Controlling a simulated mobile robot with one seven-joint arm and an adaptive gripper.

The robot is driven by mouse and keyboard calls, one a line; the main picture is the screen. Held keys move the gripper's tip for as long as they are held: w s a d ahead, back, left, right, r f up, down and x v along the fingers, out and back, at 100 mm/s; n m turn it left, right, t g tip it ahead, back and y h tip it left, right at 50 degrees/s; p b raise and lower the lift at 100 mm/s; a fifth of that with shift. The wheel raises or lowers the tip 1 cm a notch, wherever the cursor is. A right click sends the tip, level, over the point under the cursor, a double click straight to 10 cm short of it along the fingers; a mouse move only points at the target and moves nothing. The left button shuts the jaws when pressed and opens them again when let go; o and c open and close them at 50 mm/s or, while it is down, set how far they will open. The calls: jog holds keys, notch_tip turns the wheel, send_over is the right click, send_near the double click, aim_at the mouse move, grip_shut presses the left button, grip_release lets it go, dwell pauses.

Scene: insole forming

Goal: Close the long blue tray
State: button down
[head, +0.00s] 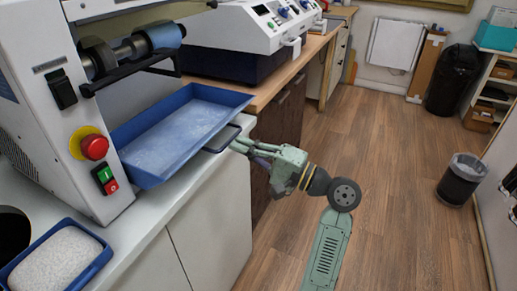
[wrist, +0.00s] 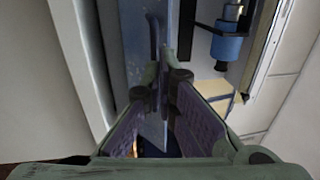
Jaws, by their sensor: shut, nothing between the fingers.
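The long blue tray (head: 180,163) sticks out from the white machine over the counter, with whitish dust on its floor. A dark handle (head: 226,138) stands out from its front side. My gripper (head: 237,146) is shut and empty, with its fingertips close by the handle; I cannot tell whether they touch it. In the wrist view, the closed fingertips (wrist: 164,82) are in front of the blue tray (wrist: 135,50), which is partly hidden behind them.
The white machine (head: 45,90) has a roller and a red stop button (head: 94,147). A smaller blue tray (head: 96,265) with white material sits at the lower left. A white device (head: 235,30) stands on the wooden counter behind.

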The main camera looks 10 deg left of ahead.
jog(key=shift+w+a, duration=0.1)
jog(key=shift+a, duration=0.1)
jog(key=shift+f+x, duration=0.2)
jog(key=shift+x, duration=0.8)
jog(key=shift+f+x, duration=0.15)
jog(key=shift+x, duration=0.9)
jog(key=shift+w+a, duration=0.1)
